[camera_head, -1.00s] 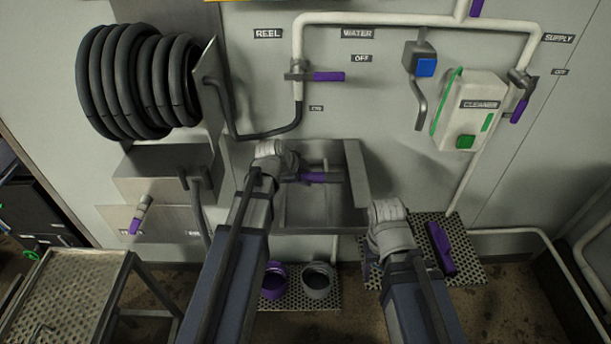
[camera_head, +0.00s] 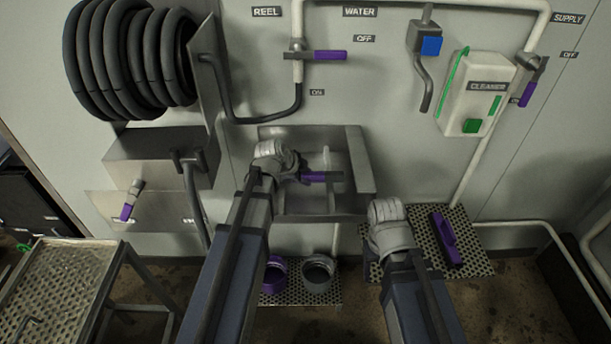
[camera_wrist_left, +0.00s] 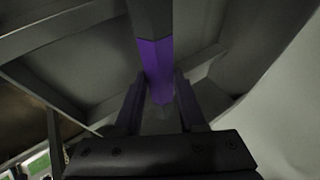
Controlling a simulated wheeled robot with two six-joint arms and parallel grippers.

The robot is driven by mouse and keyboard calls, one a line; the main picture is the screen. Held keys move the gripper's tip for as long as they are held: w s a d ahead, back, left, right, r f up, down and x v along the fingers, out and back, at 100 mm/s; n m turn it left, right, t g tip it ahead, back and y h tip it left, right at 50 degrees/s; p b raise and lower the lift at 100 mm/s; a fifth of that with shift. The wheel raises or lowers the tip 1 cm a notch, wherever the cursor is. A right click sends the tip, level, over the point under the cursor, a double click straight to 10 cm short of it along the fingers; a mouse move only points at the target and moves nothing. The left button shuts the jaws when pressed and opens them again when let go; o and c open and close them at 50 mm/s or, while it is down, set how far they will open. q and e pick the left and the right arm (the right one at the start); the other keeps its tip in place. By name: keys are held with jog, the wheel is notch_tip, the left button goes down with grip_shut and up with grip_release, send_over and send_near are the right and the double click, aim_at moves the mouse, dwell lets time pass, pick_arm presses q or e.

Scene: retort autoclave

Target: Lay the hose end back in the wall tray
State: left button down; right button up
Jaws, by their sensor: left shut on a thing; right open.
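The hose end (camera_head: 318,177) shows as a short purple piece in front of the wall tray. The wall tray (camera_head: 362,162) is an open grey metal box on the wall. My left gripper (camera_head: 297,174) is at the tray's front opening, shut on the hose end. In the left wrist view the purple grip (camera_wrist_left: 155,68) stands between the two fingers (camera_wrist_left: 158,95), with a dark part above it. I cannot tell whether the hose end touches the tray. My right gripper (camera_head: 386,213) is open, right of the tray; its fingers are mostly hidden by its wrist.
A coiled black hose (camera_head: 130,58) hangs at upper left. A purple-handled valve (camera_head: 318,56) and a cleaner box (camera_head: 475,93) are on the wall. A perforated shelf (camera_head: 478,262) holds a purple tool. Two round cups (camera_head: 318,275) stand low. A metal cart (camera_head: 70,280) is at left.

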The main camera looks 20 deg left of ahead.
pick_arm(q)
jog(key=shift+f+b, duration=0.35)
dwell(0.5)
jog(key=shift+c, duration=2)
grip_release()
jog(key=p+v, duration=0.6)
jog(key=v, duration=0.2)
jog(key=shift+f, duration=0.1)
